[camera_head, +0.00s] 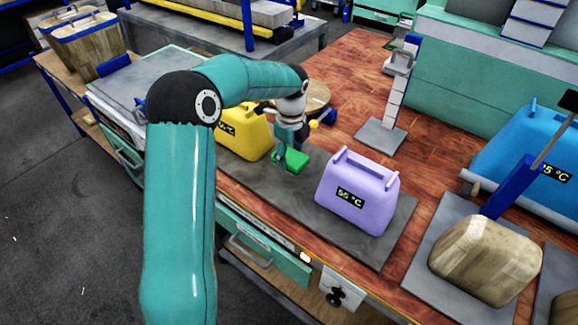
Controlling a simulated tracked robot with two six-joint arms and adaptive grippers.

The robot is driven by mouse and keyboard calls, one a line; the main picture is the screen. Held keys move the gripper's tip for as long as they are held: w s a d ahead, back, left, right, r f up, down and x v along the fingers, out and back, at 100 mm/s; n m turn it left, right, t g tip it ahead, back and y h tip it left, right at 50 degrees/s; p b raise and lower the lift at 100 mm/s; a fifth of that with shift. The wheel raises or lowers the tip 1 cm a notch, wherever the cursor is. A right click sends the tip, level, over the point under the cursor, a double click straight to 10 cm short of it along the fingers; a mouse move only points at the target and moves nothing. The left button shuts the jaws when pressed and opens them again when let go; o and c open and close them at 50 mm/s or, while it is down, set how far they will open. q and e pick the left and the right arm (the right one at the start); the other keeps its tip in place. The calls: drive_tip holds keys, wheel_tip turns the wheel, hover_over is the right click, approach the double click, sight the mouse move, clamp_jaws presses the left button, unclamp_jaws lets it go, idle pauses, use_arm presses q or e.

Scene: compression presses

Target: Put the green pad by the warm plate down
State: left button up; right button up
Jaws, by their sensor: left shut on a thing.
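The green pad (293,161) is small and flat. It is in the fingers of my left gripper (284,152), low over the dark grey plate (264,186) between the yellow block and the lilac block. I cannot tell whether the pad touches the plate. The lilac block (357,194) stands on the right part of this plate, and its display reads about 55 °C. The yellow block (246,135) stands to the left of the pad, and its display is partly hidden by my left arm. No label marks the warm plate. My right gripper is not in view.
A grey stand with a white post (396,100) is behind the lilac block. A wooden-looking block (486,258) sits on a grey plate at the right, with a blue block (524,150) behind it. The brown table top (345,75) is clear towards the back.

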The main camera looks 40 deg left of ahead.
sight(289, 175)
use_arm(q)
wheel_tip(289, 175, down, 5)
drive_tip(key=shift+r, duration=0.1)
idle(0.3)
drive_tip(key=o, duration=1.2)
wheel_tip(289, 175, up, 12)
drive_tip(key=shift+d+r, duration=0.1)
drive_tip(key=shift+d, duration=0.05)
